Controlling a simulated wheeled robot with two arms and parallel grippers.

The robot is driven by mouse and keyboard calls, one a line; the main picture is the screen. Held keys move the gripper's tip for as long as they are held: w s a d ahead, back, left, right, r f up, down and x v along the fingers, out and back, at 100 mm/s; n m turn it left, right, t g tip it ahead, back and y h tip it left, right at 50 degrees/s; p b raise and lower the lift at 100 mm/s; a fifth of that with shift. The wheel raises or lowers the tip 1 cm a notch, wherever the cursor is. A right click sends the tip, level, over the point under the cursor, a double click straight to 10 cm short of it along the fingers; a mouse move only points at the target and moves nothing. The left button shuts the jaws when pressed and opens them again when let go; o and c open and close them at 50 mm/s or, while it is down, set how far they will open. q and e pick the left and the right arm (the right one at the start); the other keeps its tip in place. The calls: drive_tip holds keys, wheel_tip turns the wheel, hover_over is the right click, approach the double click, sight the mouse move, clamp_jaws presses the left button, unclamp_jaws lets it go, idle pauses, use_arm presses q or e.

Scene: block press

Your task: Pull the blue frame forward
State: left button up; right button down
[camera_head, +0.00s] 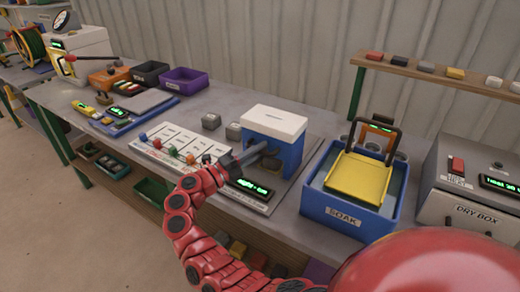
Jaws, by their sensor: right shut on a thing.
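The blue frame (292,155) stands upright on a grey base plate on the bench, in the middle of the head view. A thick white slab (275,122) forms its top. My red right arm comes in from the bottom, and its grey right gripper (261,153) reaches the front of the frame from the left. The jaws are shut on the frame's front, though their exact grip is small and partly hidden. A green-lit display (252,188) sits in front of the frame. My left gripper is out of view.
A white card with coloured pegs (181,146) lies left. Two grey blocks (211,121) sit behind it.

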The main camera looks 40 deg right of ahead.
drive_tip(key=c, duration=1.3)
unclamp_jaws()
drive_tip(key=shift+a+f, duration=0.15)
drive_tip(key=shift+f, duration=0.05)
drive_tip(key=shift+o, duration=0.9)
drive_tip(key=shift+s+a+r, duration=0.1)
drive_tip(key=shift+a+r, duration=0.05)
drive_tip(key=a+f+b, duration=0.3)
drive_tip(key=a+b, duration=0.3)
drive_tip(key=a, duration=1.1)
